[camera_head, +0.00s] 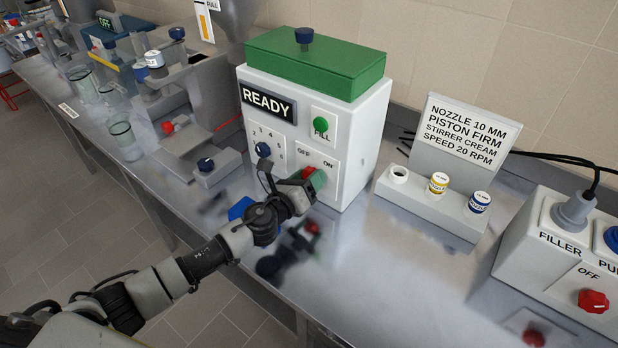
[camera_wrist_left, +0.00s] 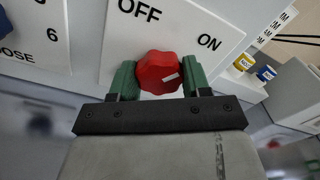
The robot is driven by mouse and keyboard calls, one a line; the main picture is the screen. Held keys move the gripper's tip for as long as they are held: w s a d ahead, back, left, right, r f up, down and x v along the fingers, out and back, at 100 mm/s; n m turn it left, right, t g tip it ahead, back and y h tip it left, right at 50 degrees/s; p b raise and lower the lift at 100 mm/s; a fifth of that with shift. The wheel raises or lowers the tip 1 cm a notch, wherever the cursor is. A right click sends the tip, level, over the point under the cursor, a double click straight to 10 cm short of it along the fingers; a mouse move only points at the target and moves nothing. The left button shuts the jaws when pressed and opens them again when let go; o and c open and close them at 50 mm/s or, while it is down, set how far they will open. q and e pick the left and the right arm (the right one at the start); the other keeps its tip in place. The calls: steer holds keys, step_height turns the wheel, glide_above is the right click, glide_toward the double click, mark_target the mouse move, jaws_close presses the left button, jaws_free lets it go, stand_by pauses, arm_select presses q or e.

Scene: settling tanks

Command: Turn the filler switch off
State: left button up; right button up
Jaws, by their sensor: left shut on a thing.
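The filler (camera_head: 318,110) is a white machine with a green top and a display reading READY. Its switch is a red knob (camera_wrist_left: 160,72) on a white plate (camera_wrist_left: 200,25) marked OFF at left and ON at right. A short white mark on the knob lies on its right side, slanting up to the right, nearer the ON side. My left gripper (camera_wrist_left: 160,80) has its green fingers on both sides of the knob, shut on it. In the head view the gripper (camera_head: 310,178) mostly covers the knob. My right gripper does not show.
A dial (camera_head: 263,149) and a green FILL button (camera_head: 320,125) sit near the switch. A sign holder (camera_head: 430,205) with small jars stands to the right, then a box (camera_head: 560,285) labelled FILLER with a plug and red knob. Glass beakers (camera_head: 122,133) stand at left.

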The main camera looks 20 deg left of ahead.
arm_select(q)
steer(key=shift+n, duration=1.4)
steer(key=n, duration=0.3)
steer(key=shift+n, duration=0.3)
steer(key=n, duration=0.4)
steer(key=shift+r+p, duration=0.1)
steer(key=shift+p, duration=0.25)
steer(key=shift+n+p, duration=0.3)
steer(key=shift+n, duration=1.7)
steer(key=o, duration=0.9)
steer(key=shift+s, duration=0.15)
